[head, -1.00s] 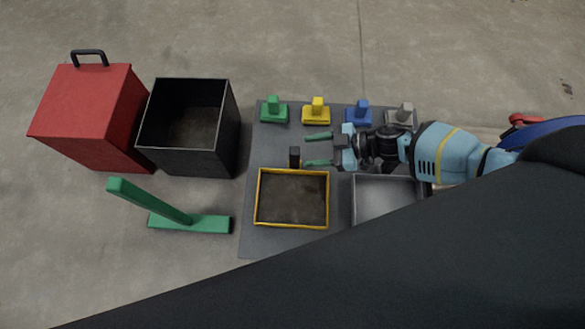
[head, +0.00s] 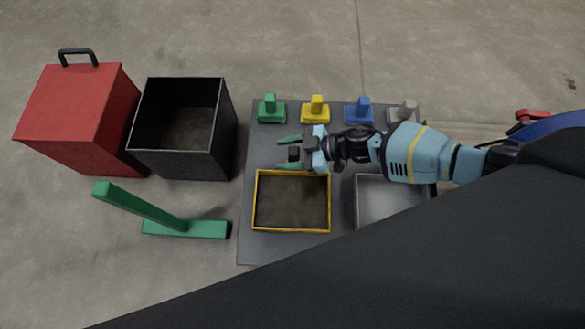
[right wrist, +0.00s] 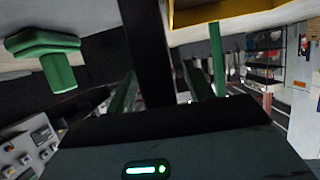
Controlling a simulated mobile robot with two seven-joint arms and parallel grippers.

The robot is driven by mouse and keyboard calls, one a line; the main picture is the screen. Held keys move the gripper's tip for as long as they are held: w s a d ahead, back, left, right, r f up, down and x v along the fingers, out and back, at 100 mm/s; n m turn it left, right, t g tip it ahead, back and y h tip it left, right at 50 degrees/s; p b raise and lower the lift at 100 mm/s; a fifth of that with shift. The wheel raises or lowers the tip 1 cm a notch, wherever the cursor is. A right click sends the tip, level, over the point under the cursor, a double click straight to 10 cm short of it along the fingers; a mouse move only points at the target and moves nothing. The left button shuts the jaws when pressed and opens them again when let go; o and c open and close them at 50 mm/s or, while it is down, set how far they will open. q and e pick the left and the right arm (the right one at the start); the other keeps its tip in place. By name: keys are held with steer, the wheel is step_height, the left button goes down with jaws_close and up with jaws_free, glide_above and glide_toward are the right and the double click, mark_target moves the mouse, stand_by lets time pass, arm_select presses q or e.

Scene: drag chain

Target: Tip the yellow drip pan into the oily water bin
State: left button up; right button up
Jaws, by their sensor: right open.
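The yellow-rimmed drip pan (head: 331,205) lies flat on the grey mat, with a dark brown inside. Its black handle (head: 294,153) stands at its far side and also shows as a dark upright bar in the right wrist view (right wrist: 146,50). My right gripper (head: 288,153) is open, with its green fingers on either side of the handle; I cannot tell whether they touch it. The pan's yellow rim (right wrist: 230,12) shows at the top of the right wrist view. A black open-topped bin (head: 180,165) stands left of the mat; no label is readable. My left gripper is out of view.
A red box with a handle (head: 70,115) stands left of the black bin. A green L-shaped piece (head: 185,229) lies in front of it. Green (head: 271,110), yellow (head: 315,110), blue (head: 358,112) and grey blocks line the mat's (head: 258,150) far edge. A grey tray (head: 385,205) sits right of the pan.

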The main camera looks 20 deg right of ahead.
steer(key=c, duration=0.7)
jaws_close()
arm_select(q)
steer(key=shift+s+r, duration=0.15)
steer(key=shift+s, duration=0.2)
